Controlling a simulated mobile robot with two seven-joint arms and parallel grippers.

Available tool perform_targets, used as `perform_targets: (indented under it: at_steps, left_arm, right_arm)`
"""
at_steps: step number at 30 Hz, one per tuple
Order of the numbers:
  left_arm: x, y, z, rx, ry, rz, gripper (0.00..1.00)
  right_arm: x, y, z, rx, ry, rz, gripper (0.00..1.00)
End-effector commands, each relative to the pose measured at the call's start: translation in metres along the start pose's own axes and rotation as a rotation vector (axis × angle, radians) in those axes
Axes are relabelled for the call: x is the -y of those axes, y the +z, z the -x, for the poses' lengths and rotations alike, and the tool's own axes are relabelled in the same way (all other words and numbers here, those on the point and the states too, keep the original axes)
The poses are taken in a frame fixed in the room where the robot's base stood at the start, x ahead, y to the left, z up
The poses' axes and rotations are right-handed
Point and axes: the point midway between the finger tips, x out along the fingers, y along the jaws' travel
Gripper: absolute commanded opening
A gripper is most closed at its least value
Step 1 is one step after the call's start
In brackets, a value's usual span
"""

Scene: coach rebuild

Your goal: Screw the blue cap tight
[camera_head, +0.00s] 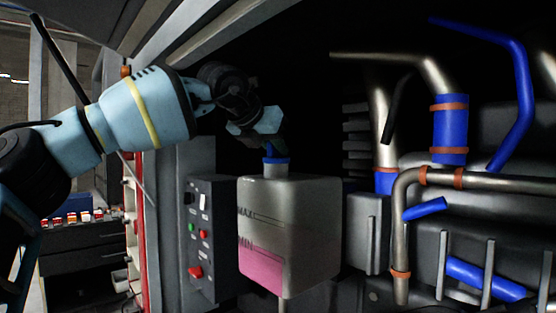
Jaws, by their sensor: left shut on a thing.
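The blue cap (275,159) sits on the neck on top of a pale grey tank (305,225). The tank has MAX and MIN marks, and pink fluid (261,266) shows up to about the MIN mark. My left gripper (272,143) comes from the upper left and points down over the cap. It is shut on the cap's upper part, and its fingers hide that part. The cap looks upright. I cannot tell how tightly it is seated. My right gripper is not in view.
A control panel (200,240) with switches and buttons stands just left of the tank. Metal pipes (402,225) with blue hoses (451,125) and orange clamps fill the right side. A dark cabinet (85,245) stands at the lower left.

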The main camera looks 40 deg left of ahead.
Motion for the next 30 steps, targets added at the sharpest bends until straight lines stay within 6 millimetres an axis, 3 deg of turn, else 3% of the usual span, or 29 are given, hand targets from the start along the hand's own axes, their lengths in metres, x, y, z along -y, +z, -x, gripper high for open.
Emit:
perform_targets:
  at_steps: [30]
  left_arm:
    - [-0.002, -0.001, -0.001, -0.006, -0.244, -0.153, 0.0]
  right_arm:
    - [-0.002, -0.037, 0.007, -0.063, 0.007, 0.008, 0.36]
